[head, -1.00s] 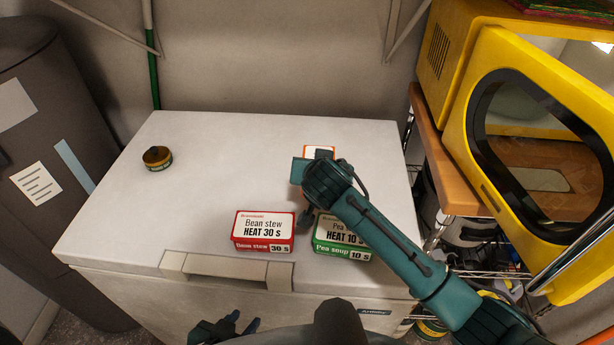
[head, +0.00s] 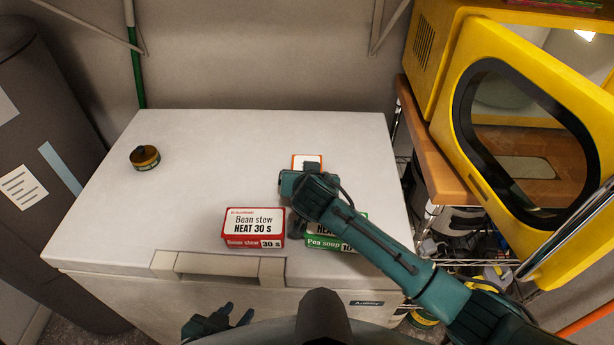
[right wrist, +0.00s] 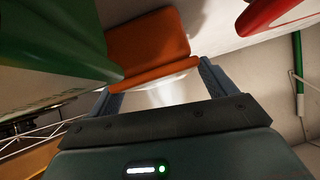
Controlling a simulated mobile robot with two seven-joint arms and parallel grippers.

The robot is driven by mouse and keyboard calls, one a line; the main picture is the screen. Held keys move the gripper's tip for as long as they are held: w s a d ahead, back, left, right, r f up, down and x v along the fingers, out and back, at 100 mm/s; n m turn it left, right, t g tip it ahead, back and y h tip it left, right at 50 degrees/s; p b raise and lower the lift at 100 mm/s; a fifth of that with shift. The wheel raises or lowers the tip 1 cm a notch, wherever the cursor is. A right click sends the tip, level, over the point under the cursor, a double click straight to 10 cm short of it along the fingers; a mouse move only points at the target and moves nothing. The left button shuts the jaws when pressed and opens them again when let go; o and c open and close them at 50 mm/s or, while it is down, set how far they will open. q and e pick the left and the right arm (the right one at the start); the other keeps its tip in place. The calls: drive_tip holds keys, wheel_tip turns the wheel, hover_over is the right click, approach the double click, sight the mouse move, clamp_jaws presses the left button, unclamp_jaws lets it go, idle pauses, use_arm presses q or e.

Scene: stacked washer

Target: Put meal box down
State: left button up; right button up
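An orange-edged meal box (head: 307,160) shows above the freezer lid (head: 205,140), mostly hidden behind my right wrist in the head view. In the right wrist view, the orange box (right wrist: 150,42) lies between the fingers of my right gripper (right wrist: 162,82), which appear closed against its sides. I cannot tell whether the box touches the lid. A red bean stew box (head: 253,226) and a green pea soup box (head: 324,244) rest near the lid's front edge; my right arm partly covers the green one. My left gripper (head: 238,313) is open and empty, low in front of the freezer.
A small round tin (head: 145,157) stands at the lid's back left. A yellow microwave (head: 458,100) with its door open stands on a wooden-topped rack (head: 428,150) at right. A dark bin (head: 45,170) is at left.

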use_arm(q)
drive_tip(key=shift+s, duration=0.15)
use_arm(e)
drive_tip(key=shift+o, duration=0.3)
drive_tip(key=shift+r, duration=0.2)
drive_tip(key=shift+s+r, duration=0.1)
drive_tip(key=shift+s, duration=0.15)
drive_tip(key=v, duration=1)
drive_tip(key=shift+d, duration=0.1)
drive_tip(key=shift+s+d+r, duration=0.1)
drive_tip(key=shift+s+r, duration=0.35)
drive_tip(key=shift+s, duration=0.05)
